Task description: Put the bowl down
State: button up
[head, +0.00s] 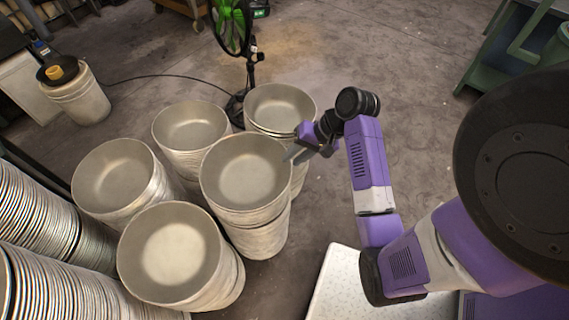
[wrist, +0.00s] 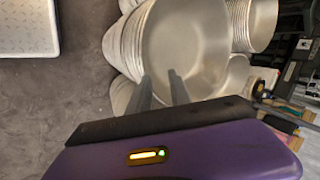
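Round grey-white bowls stand in several stacks on the floor. The bowl nearest my gripper (head: 295,153) is the top bowl (head: 245,175) of the middle stack; it faces up. My gripper's fingertips are at this bowl's right rim. In the wrist view, the two fingers (wrist: 160,78) are apart with a clear gap, close to the rim of a bowl (wrist: 190,45). The left finger is by the rim and the right finger appears over the inside. I cannot tell whether either finger touches it. No bowl is seen pinched between them.
Other bowl stacks stand behind (head: 278,105), left (head: 112,178) and in front (head: 170,255). A green fan (head: 232,28) stands at the back. A white tread-patterned surface (head: 345,285) is at lower middle.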

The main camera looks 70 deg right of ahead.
jog(key=s+a+f+n+t+h, duration=0.1)
jog(key=s+a+n+h, duration=0.15)
jog(key=a, duration=0.35)
jog(key=s+a+f+n+t+h, duration=0.1)
jog(key=a+n+h, duration=0.15)
jog(key=a, duration=0.35)
jog(key=s+a+r+n+t+y, duration=0.1)
jog(key=s+a+r+n+t, duration=0.2)
jog(key=a+r, duration=0.3)
jog(key=s+a+r+n+t+y, duration=0.1)
jog(key=s+a+r+n+t, duration=0.3)
jog(key=r, duration=0.8)
jog(key=a+n, duration=0.2)
jog(key=a, duration=0.1)
jog(key=shift+s+y, duration=0.15)
jog(key=shift+y, duration=0.25)
jog(key=shift+a, duration=0.1)
